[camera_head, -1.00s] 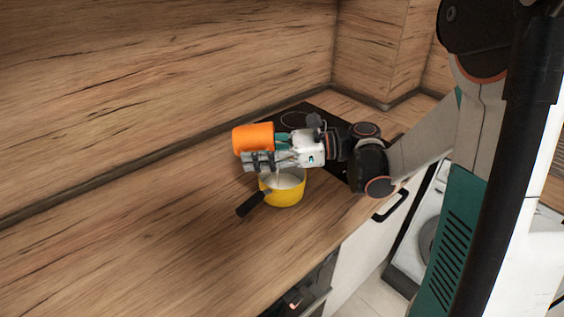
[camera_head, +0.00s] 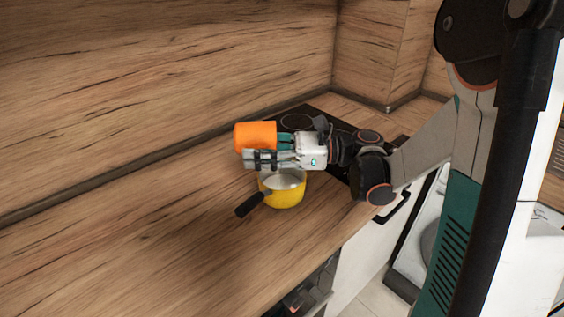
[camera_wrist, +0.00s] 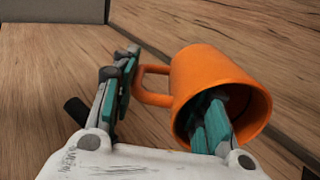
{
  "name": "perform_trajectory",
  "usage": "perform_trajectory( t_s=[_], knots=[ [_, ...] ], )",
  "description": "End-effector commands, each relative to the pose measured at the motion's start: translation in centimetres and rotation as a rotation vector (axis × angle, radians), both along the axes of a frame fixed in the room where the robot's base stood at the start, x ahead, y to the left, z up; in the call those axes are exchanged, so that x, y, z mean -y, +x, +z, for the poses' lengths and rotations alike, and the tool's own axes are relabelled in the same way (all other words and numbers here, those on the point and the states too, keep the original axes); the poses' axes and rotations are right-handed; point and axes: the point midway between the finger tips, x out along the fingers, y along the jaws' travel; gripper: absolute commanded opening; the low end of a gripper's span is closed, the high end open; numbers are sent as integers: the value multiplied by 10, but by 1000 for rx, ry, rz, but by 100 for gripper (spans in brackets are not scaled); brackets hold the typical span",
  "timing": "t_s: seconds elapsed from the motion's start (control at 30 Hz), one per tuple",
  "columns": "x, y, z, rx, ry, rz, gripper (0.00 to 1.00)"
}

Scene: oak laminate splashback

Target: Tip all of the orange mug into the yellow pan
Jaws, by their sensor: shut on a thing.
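The orange mug (camera_head: 255,136) is on its side in the air, just above the far left part of the yellow pan (camera_head: 287,197). My gripper (camera_head: 263,152) is shut on it. In the wrist view, one finger of my gripper (camera_wrist: 173,75) is inside the mouth of the mug (camera_wrist: 205,72) and the other is outside, on the handle side. The mouth faces back toward my palm. The mug's contents are not visible. The pan stands upright on the counter, its black handle pointing to the lower left. My gripper partly covers its opening, and its inside looks pale.
A black cooktop (camera_head: 295,121) lies behind and right of the pan, partly under my arm. The wooden splashback (camera_head: 150,90) runs along the back. The wooden counter (camera_head: 150,235) is clear to the left.

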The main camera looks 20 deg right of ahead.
Motion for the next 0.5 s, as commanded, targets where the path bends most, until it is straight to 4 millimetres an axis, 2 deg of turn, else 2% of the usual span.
perform_trajectory(
  t_s=[0.37,0.5],
  knots=[
    [2,-1,2,13,40,0,0],
    [-3,0,6,-20,-67,2,0]
  ],
)
